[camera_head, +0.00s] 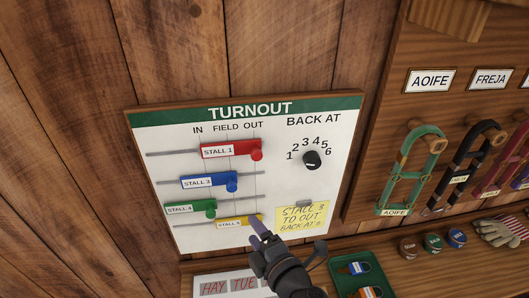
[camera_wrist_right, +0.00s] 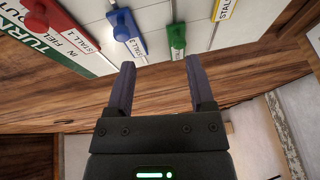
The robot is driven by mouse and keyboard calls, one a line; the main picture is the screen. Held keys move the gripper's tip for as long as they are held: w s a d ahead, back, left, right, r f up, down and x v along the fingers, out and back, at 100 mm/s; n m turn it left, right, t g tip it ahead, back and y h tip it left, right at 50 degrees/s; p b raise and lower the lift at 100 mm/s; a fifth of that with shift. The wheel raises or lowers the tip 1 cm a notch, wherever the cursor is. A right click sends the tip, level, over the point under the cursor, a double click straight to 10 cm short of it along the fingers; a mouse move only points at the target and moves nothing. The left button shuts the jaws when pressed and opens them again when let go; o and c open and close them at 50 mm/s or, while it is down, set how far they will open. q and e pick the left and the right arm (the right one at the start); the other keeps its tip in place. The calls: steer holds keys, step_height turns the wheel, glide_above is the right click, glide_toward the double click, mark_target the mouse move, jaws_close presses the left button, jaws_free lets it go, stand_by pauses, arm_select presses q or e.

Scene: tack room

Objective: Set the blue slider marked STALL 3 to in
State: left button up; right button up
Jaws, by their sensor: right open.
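The blue slider (camera_head: 208,182) on the white TURNOUT board has a label that reads as STALL 3. Its round knob (camera_head: 231,182) stands under the FIELD column, between IN on the left and OUT on the right. The blue slider also shows at the top of the right wrist view (camera_wrist_right: 126,28). My right gripper (camera_head: 260,228) is in front of the board's lower edge, below and right of the blue knob, over the right end of the yellow slider. In the right wrist view its fingers (camera_wrist_right: 162,85) are apart with nothing between them. My left gripper is not in view.
The red slider (camera_head: 228,149) is above, the green (camera_head: 190,208) and yellow (camera_head: 233,222) sliders below. A dial (camera_head: 312,160) and a yellow note (camera_head: 302,217) are at right. Hanging halters and a shelf with a green tray (camera_head: 343,284) stand further right.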

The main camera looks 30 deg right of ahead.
steer(key=n+t, duration=0.1)
glide_toward(233, 190)
steer(key=w, duration=1)
steer(key=shift+w+a+p, duration=0.3)
steer(key=shift+w+a, duration=0.05)
steer(key=shift+a, duration=0.05)
jaws_close()
stand_by(0.5)
